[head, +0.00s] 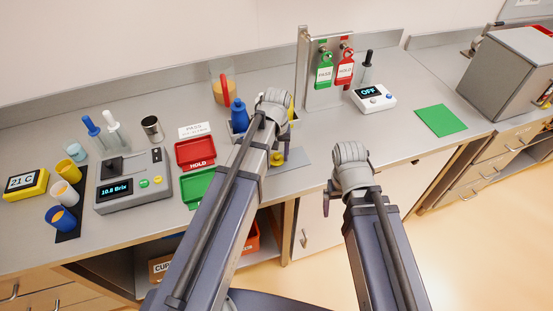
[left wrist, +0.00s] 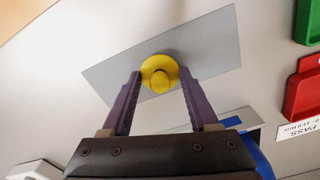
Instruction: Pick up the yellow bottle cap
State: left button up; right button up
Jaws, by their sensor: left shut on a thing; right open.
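The yellow bottle cap (left wrist: 159,66) shows in the left wrist view as a round yellow disc with a raised knob. My left gripper (left wrist: 160,76) is shut on it, one finger at each side. In the head view the cap (head: 277,160) is partly hidden below my left gripper (head: 279,154), at the grey mat (head: 298,157). I cannot tell whether the cap touches the mat. My right gripper (head: 327,203) is open, in front of the bench edge, its fingers mostly hidden by the wrist.
A blue bottle (head: 239,117) stands behind my left arm. The red HOLD tray (head: 195,153) and green tray (head: 197,187) lie left of it. A tag stand (head: 312,95) and the white OFF device (head: 373,97) are at the back.

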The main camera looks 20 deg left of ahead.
aim_at(276, 154)
pick_arm(q)
jog(key=shift+r, duration=0.1)
notch_tip(276, 154, up, 10)
jog(key=p, duration=1)
